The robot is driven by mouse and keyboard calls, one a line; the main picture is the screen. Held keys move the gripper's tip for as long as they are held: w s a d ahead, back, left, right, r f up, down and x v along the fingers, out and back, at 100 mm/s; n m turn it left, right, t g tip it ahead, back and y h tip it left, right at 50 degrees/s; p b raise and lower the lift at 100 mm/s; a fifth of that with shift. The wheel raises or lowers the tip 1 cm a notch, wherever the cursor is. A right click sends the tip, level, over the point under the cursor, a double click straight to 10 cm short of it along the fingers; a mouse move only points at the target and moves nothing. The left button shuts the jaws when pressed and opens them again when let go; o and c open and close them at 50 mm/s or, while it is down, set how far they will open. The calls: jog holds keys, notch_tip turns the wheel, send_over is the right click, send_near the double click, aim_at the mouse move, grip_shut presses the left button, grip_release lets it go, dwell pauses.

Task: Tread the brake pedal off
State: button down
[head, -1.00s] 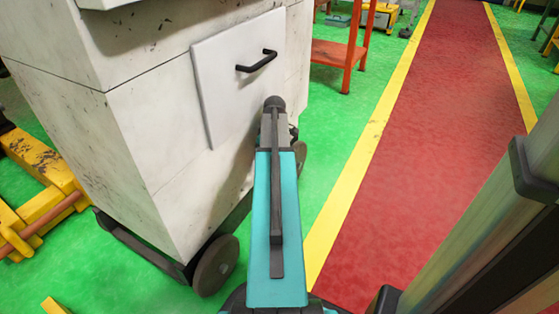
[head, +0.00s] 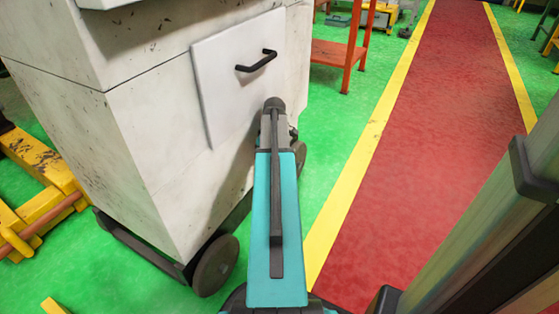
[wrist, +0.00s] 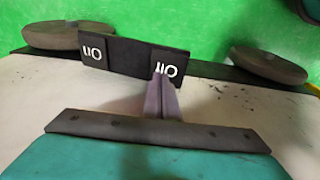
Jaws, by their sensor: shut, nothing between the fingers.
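In the wrist view a black pedal bar (wrist: 127,60) sits at the cart's dark lower frame, between two wheels. It has two pads with white markings that look like "110", one left (wrist: 93,54) and one right (wrist: 167,70). The bar slants, its left end higher in the picture. My gripper (wrist: 163,82) is shut and empty, its tip overlapping the lower part of the right pad. I cannot tell whether it touches or presses the pad. The head view does not show the pedal or my gripper's fingertips.
The white cart (head: 135,150) stands on wheels, with a black handle (head: 256,61) on its panel. A yellow frame (head: 40,190) is at left and an orange rack (head: 340,52) behind. A red walkway (head: 430,120) with yellow edges lies open at right.

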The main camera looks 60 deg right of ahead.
jog(key=shift+f, duration=0.95)
dwell(0.9)
jog(key=shift+r, duration=0.1)
jog(key=shift+r+p, duration=3.15)
jog(key=shift+r, duration=0.35)
jog(key=shift+s, duration=0.1)
